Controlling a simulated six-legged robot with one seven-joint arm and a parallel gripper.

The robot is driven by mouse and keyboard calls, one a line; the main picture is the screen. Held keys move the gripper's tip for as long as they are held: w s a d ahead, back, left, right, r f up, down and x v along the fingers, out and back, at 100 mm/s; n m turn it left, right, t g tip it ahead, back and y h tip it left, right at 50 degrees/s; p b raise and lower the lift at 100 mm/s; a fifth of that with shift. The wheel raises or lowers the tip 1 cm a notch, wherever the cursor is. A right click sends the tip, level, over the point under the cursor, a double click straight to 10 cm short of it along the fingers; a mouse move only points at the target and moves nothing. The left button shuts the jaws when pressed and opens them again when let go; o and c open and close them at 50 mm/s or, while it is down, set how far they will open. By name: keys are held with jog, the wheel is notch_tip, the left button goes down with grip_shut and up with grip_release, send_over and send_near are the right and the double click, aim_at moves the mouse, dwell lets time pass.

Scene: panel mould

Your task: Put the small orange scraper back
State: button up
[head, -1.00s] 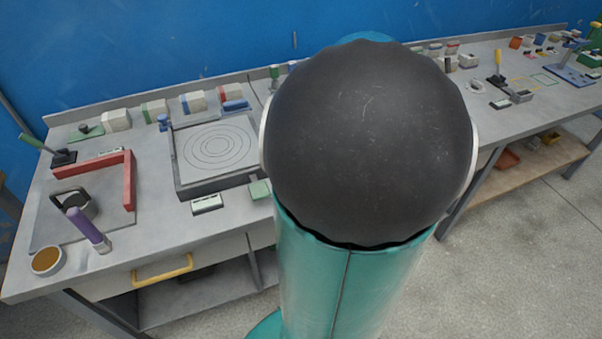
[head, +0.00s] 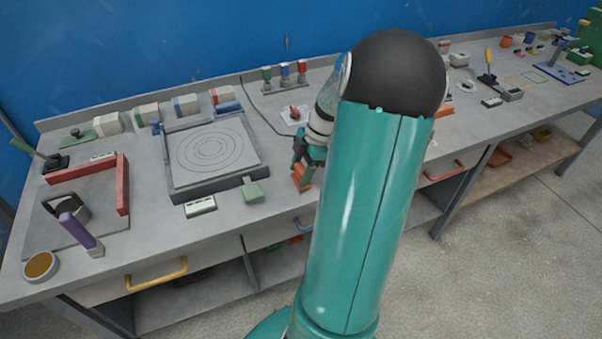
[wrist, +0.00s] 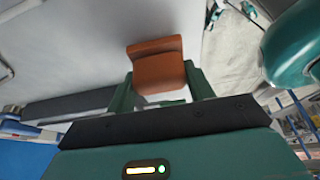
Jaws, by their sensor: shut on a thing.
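The small orange scraper (wrist: 158,68) is between the two green fingers of my gripper (wrist: 160,88) in the wrist view, with its broad orange face toward the camera. My gripper (head: 303,160) is shut on it. In the head view the scraper (head: 302,178) shows as a small orange patch below the fingers, close to the bench's front edge and right of the square tray. My arm hides part of the gripper and the bench behind it. I cannot tell whether the scraper touches the bench top.
The square tray (head: 178,185) with rings lies left of my gripper, with a green scraper-like piece (head: 252,190) by its corner. Several bottles (head: 285,75) stand behind. A red L-shaped frame (head: 123,185) and a purple-handled tool (head: 78,232) lie farther left.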

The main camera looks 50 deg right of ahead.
jog(key=shift+f, duration=0.7)
jog(key=shift+f, duration=0.1)
jog(key=o, duration=0.9)
jog(key=shift+o, duration=0.2)
jog(key=v, duration=1.2)
jog(key=shift+w+a, duration=0.1)
jog(key=shift+a, duration=0.05)
